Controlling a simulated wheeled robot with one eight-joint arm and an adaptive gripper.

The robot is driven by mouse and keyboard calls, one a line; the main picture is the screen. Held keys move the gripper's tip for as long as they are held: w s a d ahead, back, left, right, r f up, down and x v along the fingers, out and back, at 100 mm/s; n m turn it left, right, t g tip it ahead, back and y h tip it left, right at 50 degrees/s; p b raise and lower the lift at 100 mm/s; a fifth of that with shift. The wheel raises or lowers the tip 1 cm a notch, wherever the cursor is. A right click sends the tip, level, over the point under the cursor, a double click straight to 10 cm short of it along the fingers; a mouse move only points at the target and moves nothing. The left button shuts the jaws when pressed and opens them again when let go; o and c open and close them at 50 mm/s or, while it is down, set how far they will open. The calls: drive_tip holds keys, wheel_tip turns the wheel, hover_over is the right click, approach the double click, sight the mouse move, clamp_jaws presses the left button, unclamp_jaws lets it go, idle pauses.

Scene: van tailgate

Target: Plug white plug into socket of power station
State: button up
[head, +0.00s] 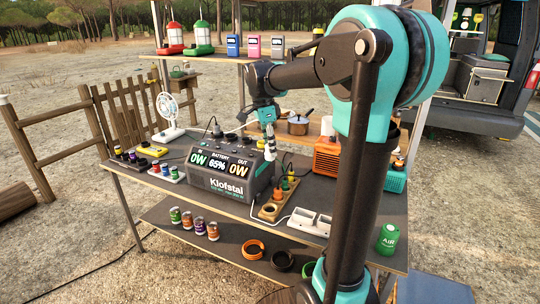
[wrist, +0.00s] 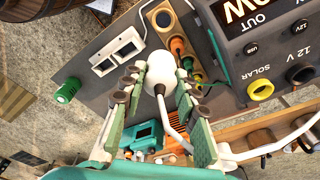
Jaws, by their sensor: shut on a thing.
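The white plug (wrist: 161,70) is between the two fingers of my gripper (wrist: 158,95), which is shut on it; its white cord runs down to the right. In the head view my gripper (head: 268,128) hangs over the right side of the power station (head: 228,180), a dark box whose display reads 65%. In the wrist view the power station (wrist: 238,62) is at the upper right, with round ports marked 12 V and SOLAR beside the plug. The plug is apart from these ports. I cannot tell which socket fits it, and its front end is hidden.
A wooden board (head: 268,212) with coloured plugs stands right of the power station, with a white socket strip (head: 301,220) beyond it. An orange box (head: 327,157) and a green can (head: 387,239) are further right. A white fan (head: 167,110) stands at the left.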

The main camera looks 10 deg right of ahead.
drive_tip(key=shift+r, duration=0.3)
drive_tip(key=w+a, duration=0.4)
drive_tip(key=w, duration=0.7)
drive_tip(key=w+a, duration=0.4)
drive_tip(key=w, duration=0.7)
drive_tip(key=w+a, duration=0.4)
drive_tip(key=w, duration=0.7)
drive_tip(key=shift+a, duration=0.25)
drive_tip(key=shift+f, duration=1.65)
drive_tip(key=shift+f, duration=0.25)
clamp_jaws()
drive_tip(key=shift+f, duration=0.35)
drive_tip(key=shift+f, duration=0.35)
